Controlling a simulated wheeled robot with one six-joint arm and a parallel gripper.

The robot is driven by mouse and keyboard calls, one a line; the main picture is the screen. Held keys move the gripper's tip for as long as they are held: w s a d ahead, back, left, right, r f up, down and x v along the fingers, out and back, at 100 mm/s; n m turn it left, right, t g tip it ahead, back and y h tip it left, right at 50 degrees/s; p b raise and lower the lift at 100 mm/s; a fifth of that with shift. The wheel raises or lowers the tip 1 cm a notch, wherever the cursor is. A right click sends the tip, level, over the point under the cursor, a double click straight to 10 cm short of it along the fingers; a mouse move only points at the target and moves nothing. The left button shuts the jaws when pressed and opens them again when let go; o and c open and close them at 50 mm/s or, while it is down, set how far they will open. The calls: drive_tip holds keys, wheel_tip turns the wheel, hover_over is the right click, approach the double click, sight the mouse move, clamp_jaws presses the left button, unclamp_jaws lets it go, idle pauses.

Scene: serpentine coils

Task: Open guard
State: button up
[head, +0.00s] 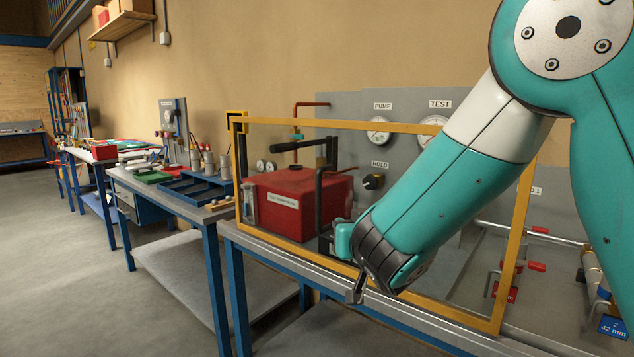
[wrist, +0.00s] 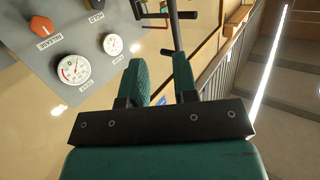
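The guard (head: 375,126) is a yellow rectangular frame with a clear panel, standing upright along the bench front before the red pump tank (head: 285,200). It looks closed across the front. My arm hides part of its middle and right side. My gripper (head: 350,262) is low, near the guard's bottom edge, left of its middle. In the wrist view my gripper (wrist: 160,68) has its two green fingers apart, with nothing clearly held between them. A dark bar (wrist: 175,28) shows beyond the fingertips; I cannot tell whether it touches them.
A grey panel with a test gauge (head: 433,128) and a hold knob (head: 374,181) stands behind the guard. Red-handled valves (head: 537,267) sit at the right. A workbench with blue trays (head: 195,190) stands at the left. The floor (head: 60,270) at far left is clear.

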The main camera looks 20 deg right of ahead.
sight(320, 195)
drive_tip(key=shift+n+t+y, duration=0.4)
drive_tip(key=shift+n+t, duration=0.2)
drive_tip(key=shift+t, duration=0.3)
drive_tip(key=w+p, duration=0.3)
drive_tip(key=w, duration=0.3)
drive_tip(key=w+a+r+p, duration=0.1)
drive_tip(key=w+p, duration=0.2)
drive_tip(key=w, duration=0.3)
drive_tip(key=w+p, duration=0.3)
drive_tip(key=w, duration=0.3)
drive_tip(key=shift+w+a+r, duration=0.25)
drive_tip(key=shift+a+r, duration=0.15)
clamp_jaws()
